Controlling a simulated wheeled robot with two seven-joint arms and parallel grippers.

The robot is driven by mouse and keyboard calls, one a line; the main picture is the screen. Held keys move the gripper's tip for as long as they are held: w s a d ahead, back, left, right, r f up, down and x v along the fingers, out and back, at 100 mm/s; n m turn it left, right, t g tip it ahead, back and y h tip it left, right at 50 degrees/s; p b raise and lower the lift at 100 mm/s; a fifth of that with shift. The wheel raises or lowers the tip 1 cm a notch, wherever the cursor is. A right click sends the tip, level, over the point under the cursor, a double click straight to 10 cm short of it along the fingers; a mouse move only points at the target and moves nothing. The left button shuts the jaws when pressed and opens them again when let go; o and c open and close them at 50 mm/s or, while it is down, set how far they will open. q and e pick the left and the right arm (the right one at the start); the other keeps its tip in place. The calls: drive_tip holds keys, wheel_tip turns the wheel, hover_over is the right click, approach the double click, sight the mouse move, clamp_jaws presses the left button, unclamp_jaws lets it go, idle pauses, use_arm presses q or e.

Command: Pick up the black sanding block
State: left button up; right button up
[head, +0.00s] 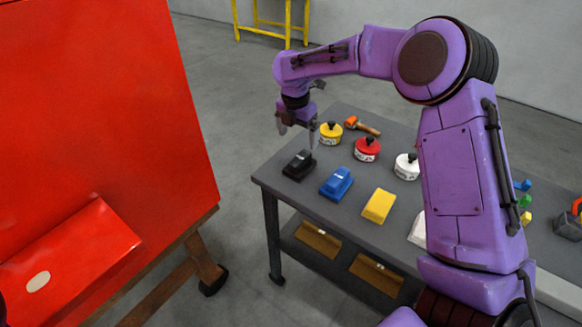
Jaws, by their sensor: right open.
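The black sanding block (299,165) lies on the grey table (270,180) near its left corner, left of the blue block. My right gripper (296,138) points down above and slightly behind the black block. Its two fingers are spread and nothing is between them. It looks apart from the block, but the exact height is hard to judge. My left gripper does not show.
A blue block (336,183) and a yellow block (379,206) lie in the same row. Yellow (330,133), red (367,149) and white (407,166) round tins stand behind. An orange-headed roller (362,126) lies farther back. A large red panel (90,110) stands left.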

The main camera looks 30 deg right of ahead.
sight(300, 158)
drive_tip(key=shift+s+f, duration=0.3)
drive_tip(key=shift+f, duration=0.1)
drive_tip(key=shift+s+d+f, duration=0.1)
drive_tip(key=shift+s+f, duration=0.1)
drive_tip(key=shift+f, duration=0.35)
drive_tip(key=shift+s+d+f, duration=0.1)
drive_tip(key=shift+s+f, duration=0.05)
drive_tip(key=shift+f, duration=0.4)
drive_tip(key=f, duration=0.1)
drive_tip(key=w+f+p, duration=0.1)
drive_tip(key=f, duration=0.2)
drive_tip(key=shift+w+d, duration=0.2)
drive_tip(key=shift+d, duration=0.05)
wheel_tip(300, 158, down, 4)
drive_tip(key=shift+s+d+r+p, duration=0.15)
drive_tip(key=shift+r+p, duration=0.1)
drive_tip(key=shift+p, duration=0.65)
drive_tip(key=shift+f, duration=0.25)
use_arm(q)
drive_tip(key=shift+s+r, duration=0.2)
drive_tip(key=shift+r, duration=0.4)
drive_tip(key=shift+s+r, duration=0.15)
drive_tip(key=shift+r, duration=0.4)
use_arm(e)
drive_tip(key=c, duration=1.2)
